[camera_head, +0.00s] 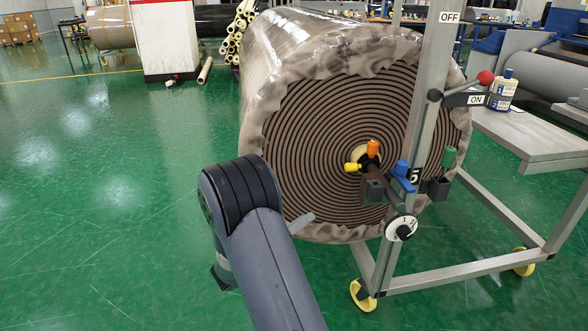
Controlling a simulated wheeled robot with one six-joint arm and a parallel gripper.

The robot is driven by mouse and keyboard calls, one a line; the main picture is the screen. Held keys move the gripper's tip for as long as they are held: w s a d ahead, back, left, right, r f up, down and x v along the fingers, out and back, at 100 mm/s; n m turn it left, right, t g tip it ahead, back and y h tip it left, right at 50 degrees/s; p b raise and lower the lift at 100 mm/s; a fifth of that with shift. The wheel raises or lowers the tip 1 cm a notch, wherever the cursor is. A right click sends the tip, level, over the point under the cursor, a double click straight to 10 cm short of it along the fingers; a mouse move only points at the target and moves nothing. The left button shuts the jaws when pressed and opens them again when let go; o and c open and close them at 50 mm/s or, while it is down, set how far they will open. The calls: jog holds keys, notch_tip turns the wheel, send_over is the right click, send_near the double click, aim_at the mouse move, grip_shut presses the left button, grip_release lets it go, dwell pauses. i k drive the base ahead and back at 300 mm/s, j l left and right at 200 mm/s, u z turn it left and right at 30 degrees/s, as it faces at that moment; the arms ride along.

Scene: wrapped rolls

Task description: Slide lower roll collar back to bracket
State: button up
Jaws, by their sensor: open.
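A large wrapped roll (325,115) faces me with its brown and black spiral end. A pale core ring (361,154) shows at its centre, with a yellow-tipped piece (352,167) and an orange-capped piece (372,148) in front of it. I cannot tell for certain which part is the collar. A dark block, perhaps the bracket (374,189), sits just below, beside the grey post.
The grey post (427,110) carries a blue clamp (403,177), a green-capped holder (447,160), a white dial (400,228) and a red-knobbed lever (485,78). A wheeled frame (470,277) stands at right. The green floor (110,210) at left is clear.

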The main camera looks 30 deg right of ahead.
aim_at(349, 167)
jog(key=i+l+u, duration=0.15)
jog(key=u, duration=1.4)
jog(key=l+u, duration=0.2)
jog(key=z, duration=0.4)
jog(key=l+z, duration=0.15)
jog(key=z, duration=0.25)
jog(key=i+z, duration=0.1)
jog(key=z, duration=0.3)
jog(key=l+z, duration=0.1)
jog(key=z, duration=0.75)
jog(key=i, duration=0.05)
